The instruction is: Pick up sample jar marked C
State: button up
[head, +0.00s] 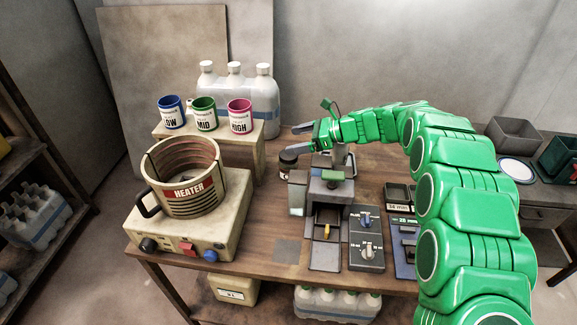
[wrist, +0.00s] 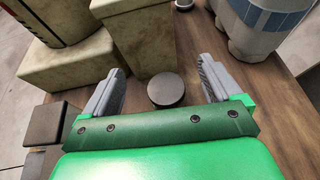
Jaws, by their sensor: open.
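A small jar (head: 288,165) with a dark lid stands on the table behind the grey machine; its pale label shows only in part and the letter is too small to read surely. My gripper (head: 301,138) is open, with its two grey fingers pointing left, above and close to the jar. In the wrist view, the round dark lid (wrist: 166,90) lies between the open fingers of my gripper (wrist: 160,74), with a gap on both sides. The fingers do not appear to touch it.
The grey machine (head: 327,190) stands just in front of the jar. A beige block (head: 240,153) bearing LOW, MID and HIGH cups is to the left. White bottles (head: 264,100) stand behind. The heater vat (head: 185,180) is at far left. Bare wood (head: 262,225) shows between.

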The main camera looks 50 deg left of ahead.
aim_at(283, 157)
notch_tip(283, 157, down, 6)
jog(key=shift+f, duration=0.1)
jog(key=shift+x, duration=2.5)
jog(key=c, duration=1.1)
